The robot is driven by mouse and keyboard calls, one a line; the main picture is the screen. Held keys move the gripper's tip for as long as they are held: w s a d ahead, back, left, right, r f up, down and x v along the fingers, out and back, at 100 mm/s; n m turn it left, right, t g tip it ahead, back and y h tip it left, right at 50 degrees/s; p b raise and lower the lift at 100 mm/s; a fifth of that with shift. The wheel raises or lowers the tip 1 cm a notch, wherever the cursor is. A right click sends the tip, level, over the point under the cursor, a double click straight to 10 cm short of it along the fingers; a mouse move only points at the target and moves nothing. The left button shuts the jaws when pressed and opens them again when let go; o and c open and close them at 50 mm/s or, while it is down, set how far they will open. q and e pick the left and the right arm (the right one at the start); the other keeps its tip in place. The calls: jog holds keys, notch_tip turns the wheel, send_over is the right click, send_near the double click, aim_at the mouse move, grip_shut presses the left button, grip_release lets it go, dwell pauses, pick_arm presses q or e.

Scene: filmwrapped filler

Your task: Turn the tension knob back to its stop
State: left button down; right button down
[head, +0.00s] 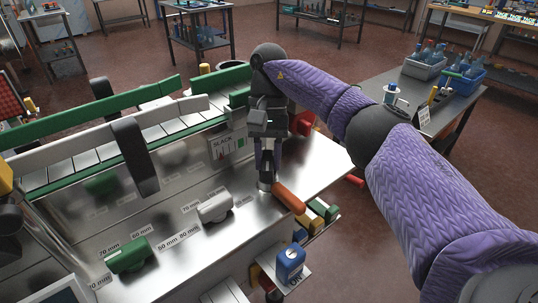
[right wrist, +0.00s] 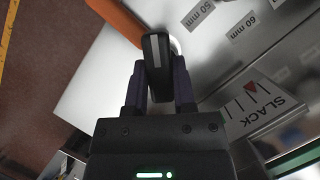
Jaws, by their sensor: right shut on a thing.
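The tension knob (right wrist: 155,62) is a black bar-shaped grip with a pale line along it, seen between the two fingers in the right wrist view. My right gripper (head: 265,170) points down at the right part of the steel deck and is shut on the knob. In the head view the fingers largely hide the knob, above a pale round base (head: 265,184). A SLACK gauge (head: 226,146) with red marks stands just left of the gripper; it also shows in the right wrist view (right wrist: 262,100). My left gripper is not in view.
An orange cylinder (head: 288,198) lies beside the knob. White (head: 214,208) and green (head: 128,256) slider blocks sit along mm labels on the steel deck (head: 180,245). A blue knob (head: 290,262) stands at the front. Green and white rails run behind.

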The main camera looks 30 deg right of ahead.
jog(key=shift+r+n+h, duration=0.1)
jog(key=shift+n+h, duration=0.3)
jog(key=shift+n, duration=0.4)
jog(key=shift+a+n+h+p, duration=0.1)
jog(key=shift+n+h+p, duration=0.3)
jog(key=shift+n, duration=0.7)
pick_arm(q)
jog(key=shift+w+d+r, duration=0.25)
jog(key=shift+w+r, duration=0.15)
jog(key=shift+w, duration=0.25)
pick_arm(e)
jog(key=shift+n, duration=0.3)
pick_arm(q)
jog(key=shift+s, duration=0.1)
pick_arm(e)
jog(key=shift+g, duration=0.3)
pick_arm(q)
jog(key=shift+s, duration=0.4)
pick_arm(e)
jog(key=shift+c, duration=2.2)
grip_release()
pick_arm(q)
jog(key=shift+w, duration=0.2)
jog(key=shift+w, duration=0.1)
